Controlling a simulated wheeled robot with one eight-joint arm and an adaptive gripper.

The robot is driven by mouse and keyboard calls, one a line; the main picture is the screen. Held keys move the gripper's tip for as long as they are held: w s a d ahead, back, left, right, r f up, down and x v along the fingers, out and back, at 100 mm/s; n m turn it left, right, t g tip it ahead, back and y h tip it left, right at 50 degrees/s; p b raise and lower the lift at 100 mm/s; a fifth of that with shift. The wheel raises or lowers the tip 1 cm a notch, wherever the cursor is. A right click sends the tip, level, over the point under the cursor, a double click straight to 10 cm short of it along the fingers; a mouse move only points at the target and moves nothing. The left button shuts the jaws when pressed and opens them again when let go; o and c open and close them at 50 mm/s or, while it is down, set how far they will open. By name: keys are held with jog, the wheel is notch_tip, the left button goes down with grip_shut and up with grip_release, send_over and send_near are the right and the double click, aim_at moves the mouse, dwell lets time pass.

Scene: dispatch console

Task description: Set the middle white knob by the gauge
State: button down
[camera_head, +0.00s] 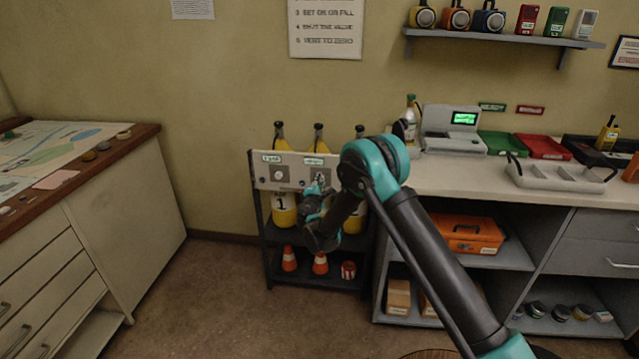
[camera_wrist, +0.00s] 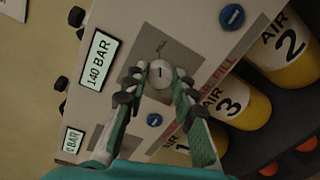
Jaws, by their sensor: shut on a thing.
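The grey panel (camera_head: 262,181) stands on a dark rack at the centre of the head view. My gripper (camera_wrist: 150,86) is shut on a white knob (camera_wrist: 160,73), with one finger on each side of it. The knob has a dark pointer mark. A lit gauge (camera_wrist: 98,60) beside it reads 140 BAR. A second gauge (camera_wrist: 73,140) at the lower left is cut off and shows "0 BAR". Another white knob (camera_head: 278,173) sits on the left of the panel. My arm hides the right part of the panel in the head view.
Blue round knobs (camera_wrist: 232,16) lie on the panel around the held knob. Yellow air cylinders (camera_wrist: 294,52) stand below it. The counter (camera_head: 470,180) at right carries trays and a device. Floor is free at left.

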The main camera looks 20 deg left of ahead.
jog(key=c, duration=1.2)
grip_release()
jog(key=v, duration=1.2)
jog(key=shift+f, duration=0.1)
